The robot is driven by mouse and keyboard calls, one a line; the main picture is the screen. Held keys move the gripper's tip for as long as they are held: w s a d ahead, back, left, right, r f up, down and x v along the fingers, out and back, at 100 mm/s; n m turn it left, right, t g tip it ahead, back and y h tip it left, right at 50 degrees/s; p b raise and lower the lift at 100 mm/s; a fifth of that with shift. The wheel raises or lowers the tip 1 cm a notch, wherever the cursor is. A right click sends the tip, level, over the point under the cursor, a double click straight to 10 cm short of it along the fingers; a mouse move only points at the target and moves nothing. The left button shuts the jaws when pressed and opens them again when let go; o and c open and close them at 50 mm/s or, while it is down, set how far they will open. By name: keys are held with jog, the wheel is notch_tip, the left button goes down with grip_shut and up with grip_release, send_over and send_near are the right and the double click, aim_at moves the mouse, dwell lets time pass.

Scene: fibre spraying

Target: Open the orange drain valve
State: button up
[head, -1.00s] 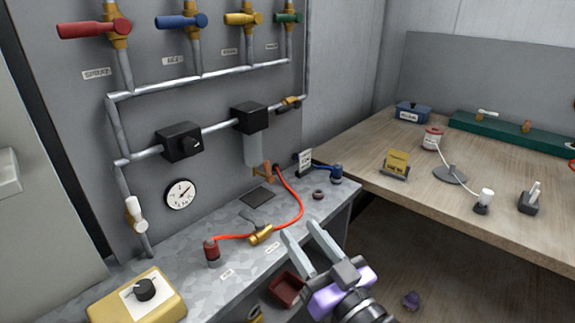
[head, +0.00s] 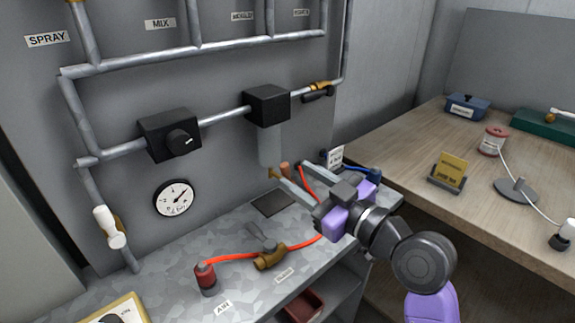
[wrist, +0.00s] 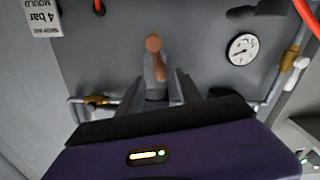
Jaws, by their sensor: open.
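The orange drain valve (head: 285,168) is a small orange-brown lever at the bottom of the clear filter bowl (head: 269,145), under a black block. It also shows in the wrist view as the lever (wrist: 153,44), in line with the gap between my fingers. My gripper (head: 292,173) is open, with its fingertips close to the valve from the right. In the wrist view my gripper (wrist: 158,80) has one finger on either side of the bowl. Nothing is held. Whether a finger touches the valve I cannot tell.
A red hose (head: 232,259) with a brass valve (head: 270,257) lies on the metal bench below. A dark pad (head: 273,201) lies under the bowl. The gauge (head: 174,197) is on the panel.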

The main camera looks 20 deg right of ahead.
aim_at(287, 170)
jog(key=shift+x, duration=2.5)
jog(key=shift+a, duration=0.1)
grip_shut()
